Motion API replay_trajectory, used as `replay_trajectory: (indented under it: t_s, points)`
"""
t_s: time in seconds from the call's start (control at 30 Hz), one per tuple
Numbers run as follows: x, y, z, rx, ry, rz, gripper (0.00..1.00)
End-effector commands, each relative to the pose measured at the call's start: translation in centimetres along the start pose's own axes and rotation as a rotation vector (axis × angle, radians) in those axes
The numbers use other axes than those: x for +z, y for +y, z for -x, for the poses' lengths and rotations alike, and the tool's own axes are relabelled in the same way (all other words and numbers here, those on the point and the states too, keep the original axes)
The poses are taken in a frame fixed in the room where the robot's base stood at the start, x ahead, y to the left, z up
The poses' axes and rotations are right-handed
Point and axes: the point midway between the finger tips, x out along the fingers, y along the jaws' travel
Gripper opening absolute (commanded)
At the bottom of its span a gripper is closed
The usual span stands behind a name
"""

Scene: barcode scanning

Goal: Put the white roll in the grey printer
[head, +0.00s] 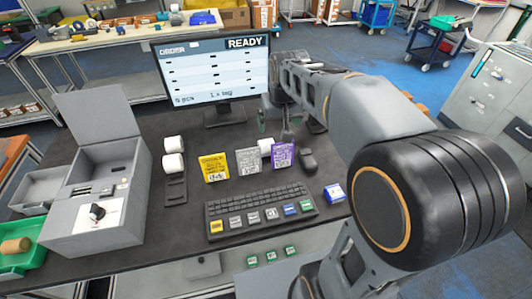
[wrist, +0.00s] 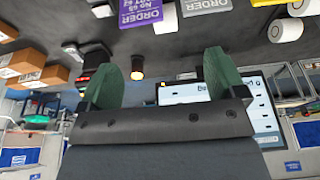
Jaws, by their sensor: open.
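The grey printer (head: 80,245) stands at the left of the desk with its lid (head: 90,118) raised. Two white rolls, a rear one (head: 173,144) and a front one (head: 173,163), sit on a dark holder right of the printer. A third white roll (head: 266,146) stands behind the order cards, partly hidden; a white shape between cards in the wrist view (wrist: 167,13) looks like it. My gripper (head: 286,130) is over the back of the desk, near the purple card. In the wrist view my gripper (wrist: 168,78) has its green fingers apart, with nothing between them.
Yellow (head: 214,167), grey (head: 248,161) and purple (head: 283,154) order cards stand in a row behind a keyboard (head: 262,207). A monitor (head: 214,70) stands behind. A mouse (head: 308,160) and a blue box (head: 334,193) are at the right. Desk between printer and holder is clear.

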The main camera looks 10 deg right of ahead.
Motion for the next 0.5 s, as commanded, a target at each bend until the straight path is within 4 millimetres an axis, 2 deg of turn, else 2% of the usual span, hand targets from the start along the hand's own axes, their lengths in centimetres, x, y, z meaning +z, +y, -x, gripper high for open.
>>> replay_trajectory:
  t_s: [0.03,0.2,0.33,0.5]
  points:
    - [-1.3,0.0,-2.3,0.0,-0.023,0.001,0.89]
    - [-5.1,0.1,-6.7,0.001,-0.071,0.003,0.89]
    - [-6.9,0.1,-9.1,0.001,-0.096,0.004,0.89]
    - [-7.8,0.1,-11.2,0.001,-0.112,0.005,0.89]
